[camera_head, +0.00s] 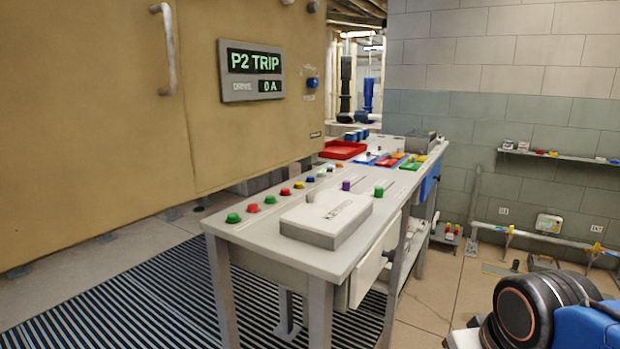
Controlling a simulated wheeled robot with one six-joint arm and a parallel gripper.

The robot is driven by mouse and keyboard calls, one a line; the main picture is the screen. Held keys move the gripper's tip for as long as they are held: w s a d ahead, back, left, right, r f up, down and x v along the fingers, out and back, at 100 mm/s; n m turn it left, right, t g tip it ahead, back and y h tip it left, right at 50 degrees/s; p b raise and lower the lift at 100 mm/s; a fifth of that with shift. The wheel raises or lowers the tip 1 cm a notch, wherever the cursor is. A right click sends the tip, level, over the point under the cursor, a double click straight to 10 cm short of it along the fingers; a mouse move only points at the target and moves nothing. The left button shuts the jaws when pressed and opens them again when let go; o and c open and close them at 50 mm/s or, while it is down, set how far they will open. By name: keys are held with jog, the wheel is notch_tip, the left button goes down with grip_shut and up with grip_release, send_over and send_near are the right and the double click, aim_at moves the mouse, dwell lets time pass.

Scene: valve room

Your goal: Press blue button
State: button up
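A small blue button (311,179) sits in the row of coloured buttons along the left edge of the grey bench (283,262). It is between a yellow button (299,185) and a pale button (321,174). Red buttons and a green button (233,217) are nearer the front of the row. Whether the blue button is pressed in is too small to tell. A separate blue round fitting (312,82) is on the tan cabinet, right of the display. My gripper is not in view.
A grey box (326,219), a purple knob (346,185) and a green knob (379,191) are on the bench top. A red tray (343,150) is at the back. The tan cabinet (90,100) stands to the left, with striped floor grating before it.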

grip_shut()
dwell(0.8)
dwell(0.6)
